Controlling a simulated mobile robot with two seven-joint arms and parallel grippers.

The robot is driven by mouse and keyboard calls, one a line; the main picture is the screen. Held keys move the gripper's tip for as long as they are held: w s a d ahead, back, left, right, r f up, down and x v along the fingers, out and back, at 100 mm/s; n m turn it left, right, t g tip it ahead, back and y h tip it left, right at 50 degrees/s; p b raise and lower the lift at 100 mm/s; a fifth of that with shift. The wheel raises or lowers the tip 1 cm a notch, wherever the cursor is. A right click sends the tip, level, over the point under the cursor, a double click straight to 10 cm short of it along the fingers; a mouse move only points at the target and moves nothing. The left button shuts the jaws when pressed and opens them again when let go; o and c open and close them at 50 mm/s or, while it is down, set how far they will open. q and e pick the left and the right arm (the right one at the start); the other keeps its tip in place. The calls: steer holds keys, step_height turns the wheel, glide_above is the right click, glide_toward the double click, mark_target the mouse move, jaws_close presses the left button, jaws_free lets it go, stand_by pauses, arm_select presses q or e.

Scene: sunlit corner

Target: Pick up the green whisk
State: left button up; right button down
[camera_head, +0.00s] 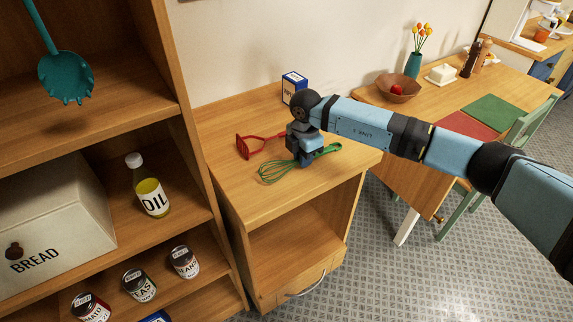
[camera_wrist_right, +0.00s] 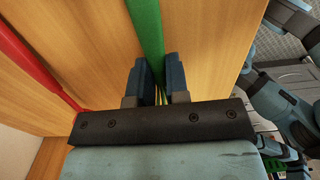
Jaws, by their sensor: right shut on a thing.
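The green whisk (camera_head: 279,170) lies on the wooden counter, its wire head to the left and its handle to the right. My right gripper (camera_head: 306,160) is over it and shut on it near the handle. In the right wrist view the green handle (camera_wrist_right: 147,30) runs between the two dark fingers of my right gripper (camera_wrist_right: 156,80). The counter shows close behind it, and I cannot tell if the whisk is touching it. My left gripper is not in view.
A red utensil (camera_head: 243,146) lies on the counter just behind the whisk. A blue and white box (camera_head: 294,85) stands at the back by the wall. The counter's front left is clear. A shelf unit (camera_head: 200,165) rises on the left; a table (camera_head: 455,93) stands to the right.

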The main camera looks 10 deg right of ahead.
steer(key=shift+r, duration=0.15)
step_height(320, 180, up, 20)
steer(key=shift+b, duration=0.4)
stand_by(0.4)
